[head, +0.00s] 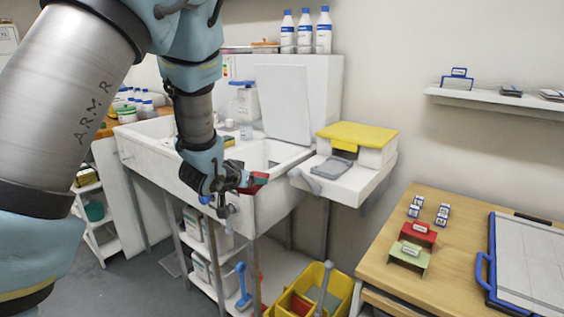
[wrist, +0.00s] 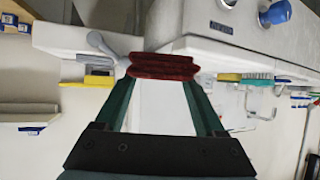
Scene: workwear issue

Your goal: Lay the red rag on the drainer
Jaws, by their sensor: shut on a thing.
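The red rag (head: 258,179) is folded into a small bundle and held in my gripper (head: 243,184), in front of the sink's front edge. In the wrist view the rag (wrist: 162,66) is pinched between the two green fingers of my gripper (wrist: 161,82). The white ledge (head: 352,187) at the sink's right end looks like the drainer. My gripper is to the left of it, apart from it. The ledge also shows in the wrist view (wrist: 62,36), left of the rag.
The sink (head: 262,155) is left of the ledge. A yellow bucket (head: 338,288) stands below.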

